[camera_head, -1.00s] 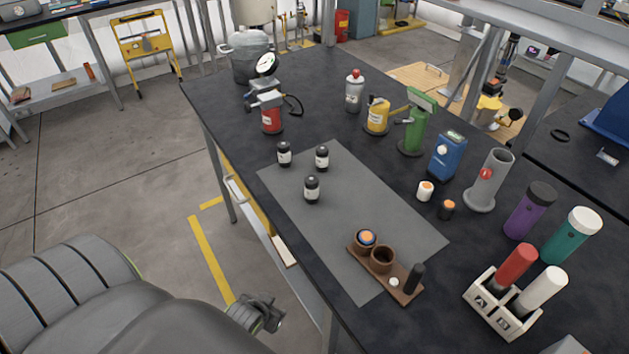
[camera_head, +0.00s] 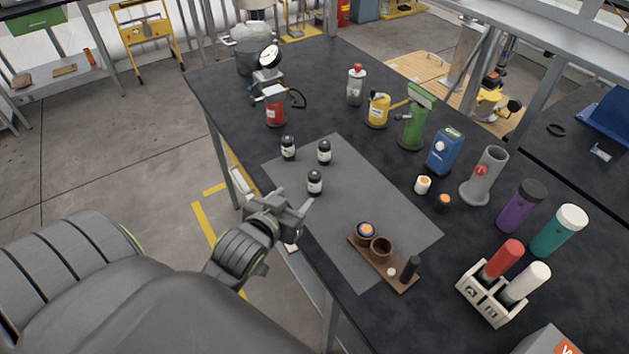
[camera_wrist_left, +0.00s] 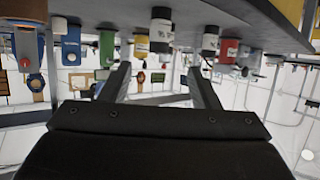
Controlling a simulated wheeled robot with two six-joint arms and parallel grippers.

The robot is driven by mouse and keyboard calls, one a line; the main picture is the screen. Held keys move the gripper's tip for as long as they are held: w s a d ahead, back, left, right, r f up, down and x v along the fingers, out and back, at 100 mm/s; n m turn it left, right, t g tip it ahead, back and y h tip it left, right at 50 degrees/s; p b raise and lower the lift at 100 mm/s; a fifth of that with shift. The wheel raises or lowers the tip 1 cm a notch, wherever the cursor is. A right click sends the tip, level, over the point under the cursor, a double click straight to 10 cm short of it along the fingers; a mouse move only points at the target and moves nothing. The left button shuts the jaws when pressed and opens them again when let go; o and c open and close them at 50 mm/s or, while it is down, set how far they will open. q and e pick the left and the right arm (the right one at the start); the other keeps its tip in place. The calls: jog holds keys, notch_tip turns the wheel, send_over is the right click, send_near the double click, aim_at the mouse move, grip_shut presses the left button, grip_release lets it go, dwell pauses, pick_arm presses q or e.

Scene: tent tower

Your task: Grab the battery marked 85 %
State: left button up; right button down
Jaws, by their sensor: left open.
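Several small black-and-white cylinders could be the batteries; no marking is readable. On the grey mat (camera_head: 385,190) stand three upright ones: a near one (camera_head: 314,183), a far left one (camera_head: 288,148) and a far right one (camera_head: 324,152). In the upside-down left wrist view, a labelled cylinder (camera_wrist_left: 161,32) shows beyond the fingers, with another (camera_wrist_left: 210,42) to its right. I cannot tell which is marked 85 %. My left gripper (camera_head: 304,208) is open and empty at the table's left edge, just short of the near cylinder. My right gripper is not in view.
A brown wooden holder (camera_head: 395,278) stands at the mat's near end. A white and an orange-topped small cylinder (camera_head: 423,185) stand right of the mat. Behind are a red device (camera_head: 275,110), yellow can (camera_head: 377,111) and green device (camera_head: 414,125). The mat's middle is clear.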

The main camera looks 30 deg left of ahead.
aim_at(311, 181)
pick_arm(q)
jog(key=p+x, duration=0.1)
jog(key=x, duration=0.8)
jog(key=shift+w+a+f+p, duration=0.1)
jog(key=shift+w+p, duration=0.35)
jog(key=shift+w, duration=0.15)
jog(key=shift+p+x, duration=0.4)
jog(key=shift+x, duration=1.65)
jog(key=shift+s, duration=0.1)
jog(key=shift+c, duration=0.4)
jog(key=c, duration=1)
jog(key=shift+c, duration=0.2)
